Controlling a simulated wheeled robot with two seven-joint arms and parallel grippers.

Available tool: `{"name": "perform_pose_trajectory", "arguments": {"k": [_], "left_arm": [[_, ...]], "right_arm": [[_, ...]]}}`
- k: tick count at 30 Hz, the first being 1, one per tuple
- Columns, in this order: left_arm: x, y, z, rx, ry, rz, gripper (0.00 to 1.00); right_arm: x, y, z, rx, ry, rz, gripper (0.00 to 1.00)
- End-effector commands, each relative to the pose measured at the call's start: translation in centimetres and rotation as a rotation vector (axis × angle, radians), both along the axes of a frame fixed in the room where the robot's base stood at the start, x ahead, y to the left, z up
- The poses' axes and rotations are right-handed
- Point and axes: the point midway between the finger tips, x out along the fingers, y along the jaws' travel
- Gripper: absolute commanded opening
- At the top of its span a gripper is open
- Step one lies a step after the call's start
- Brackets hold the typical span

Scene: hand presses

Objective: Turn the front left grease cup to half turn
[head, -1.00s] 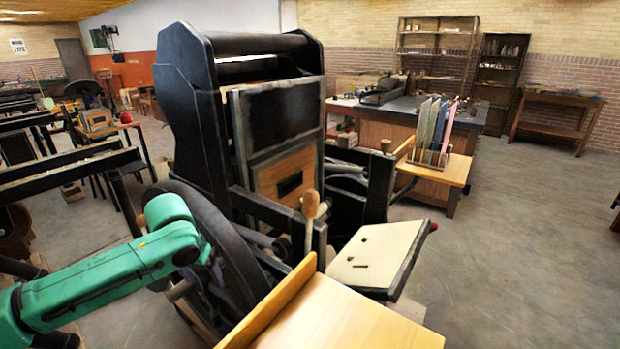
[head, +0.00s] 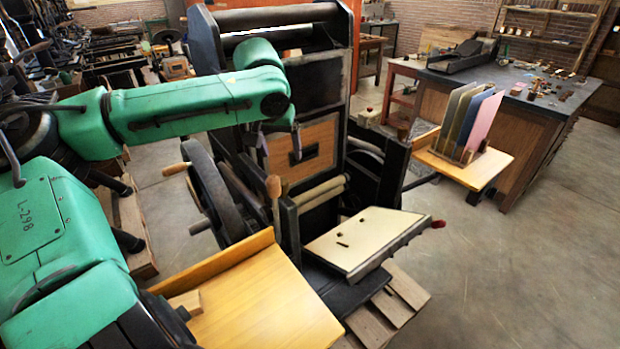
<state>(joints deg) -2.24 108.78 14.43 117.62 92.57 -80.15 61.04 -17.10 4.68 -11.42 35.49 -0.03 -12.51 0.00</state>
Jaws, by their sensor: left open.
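The black hand press (head: 312,80) stands in the middle of the head view, with a wooden panel (head: 310,148) in its front, a dark flywheel (head: 212,195) at its left and a sloped cream plate (head: 366,238) in front. I cannot make out the front left grease cup for certain; my arm covers part of the press's left side. My left gripper (head: 281,145) hangs at the end of my green arm, in front of the press's upper left. It is open, and I see nothing between its dark fingers. My right gripper is not in view.
A wooden feed table (head: 262,305) with a small block (head: 186,303) is at the front. An upright wooden-handled lever (head: 274,188) rises behind it. A side shelf (head: 480,172) with upright coloured sheets stands right of the press. The floor at the right is clear.

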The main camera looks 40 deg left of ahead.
Motion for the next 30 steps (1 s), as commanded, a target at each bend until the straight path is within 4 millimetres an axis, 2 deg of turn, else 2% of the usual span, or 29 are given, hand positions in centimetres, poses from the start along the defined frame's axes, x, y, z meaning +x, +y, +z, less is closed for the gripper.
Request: {"name": "perform_pose_trajectory", "arguments": {"k": [9,15,20,26,27,29,30], "left_arm": [[2.3,1.6,-7.4,0.002,0.012,0.000,0.80],[3.8,2.5,-11.3,0.002,0.007,0.000,0.80],[4.3,2.7,-12.5,0.001,0.003,-0.001,0.80],[4.4,2.7,-12.6,0.000,0.001,-0.002,0.80],[4.4,2.7,-12.6,0.000,0.001,-0.002,0.76],[4.4,2.7,-12.6,0.000,0.001,-0.002,0.53],[4.4,2.7,-12.6,0.000,0.001,-0.002,0.38]], "right_arm": [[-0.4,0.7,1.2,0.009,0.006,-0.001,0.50],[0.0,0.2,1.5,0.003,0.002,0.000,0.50],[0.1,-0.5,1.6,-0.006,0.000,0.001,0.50],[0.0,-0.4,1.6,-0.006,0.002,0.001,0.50],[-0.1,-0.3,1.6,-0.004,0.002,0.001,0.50],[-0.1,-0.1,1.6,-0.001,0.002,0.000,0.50],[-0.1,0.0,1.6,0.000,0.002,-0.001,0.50]]}}
